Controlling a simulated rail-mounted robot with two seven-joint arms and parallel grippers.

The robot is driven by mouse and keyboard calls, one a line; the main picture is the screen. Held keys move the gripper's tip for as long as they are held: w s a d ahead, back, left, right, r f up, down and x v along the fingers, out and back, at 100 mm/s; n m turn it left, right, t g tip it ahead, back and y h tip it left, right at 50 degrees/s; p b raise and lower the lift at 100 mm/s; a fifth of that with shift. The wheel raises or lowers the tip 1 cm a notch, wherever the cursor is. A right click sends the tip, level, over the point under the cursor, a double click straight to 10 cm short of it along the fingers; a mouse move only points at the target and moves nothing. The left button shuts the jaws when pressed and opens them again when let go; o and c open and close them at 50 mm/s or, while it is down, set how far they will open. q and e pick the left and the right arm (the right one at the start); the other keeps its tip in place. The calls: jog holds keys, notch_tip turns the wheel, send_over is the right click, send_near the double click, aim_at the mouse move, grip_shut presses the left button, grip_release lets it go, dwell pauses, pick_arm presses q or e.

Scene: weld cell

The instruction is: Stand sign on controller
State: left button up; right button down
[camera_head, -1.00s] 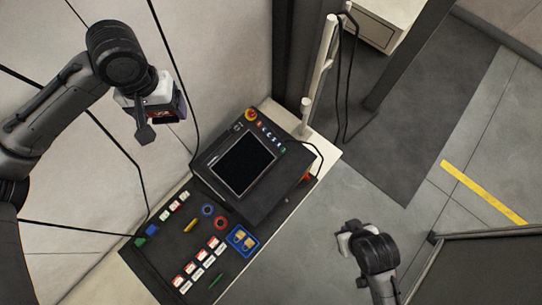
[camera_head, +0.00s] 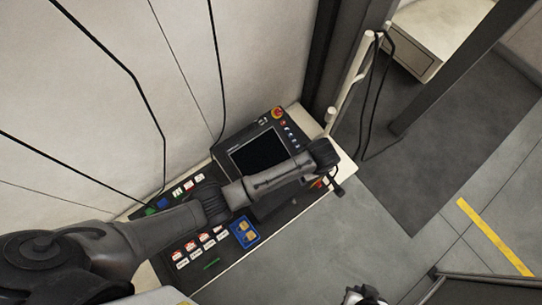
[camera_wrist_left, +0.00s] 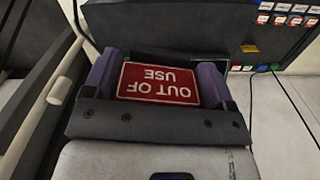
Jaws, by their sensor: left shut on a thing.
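The controller (camera_head: 229,140) is a dark box with a screen (camera_head: 258,152) and a red knob, at the back of the bench. My left arm reaches across in front of it. My left gripper (camera_wrist_left: 158,78) is shut on the sign (camera_wrist_left: 150,92), a red plate reading OUT OF USE, upside down in the left wrist view between purple finger pads. In the head view this gripper is at the arm's end, beside the controller's right side; the sign cannot be made out there. My right gripper (camera_head: 362,297) is at the bottom edge, partly cut off.
The bench holds several red and white tags (camera_head: 190,247), a blue tray (camera_head: 244,232) and a green item (camera_head: 211,264). A white post (camera_head: 351,80) with black cables stands behind the controller's right. Open floor lies to the right.

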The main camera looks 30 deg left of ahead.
pick_arm(q)
jog(key=s+d+f+n, duration=0.2)
jog(key=s+d+f, duration=0.1)
jog(key=s+f, duration=0.5)
jog(key=b, duration=0.3)
send_over(277, 196)
notch_tip(277, 196, down, 7)
jog(key=shift+d+f+b, duration=0.1)
jog(key=shift+f+b, duration=0.65)
jog(key=shift+f, duration=1.2)
jog(key=shift+f, duration=0.2)
jog(key=o, duration=0.8)
jog(key=shift+o, duration=0.2)
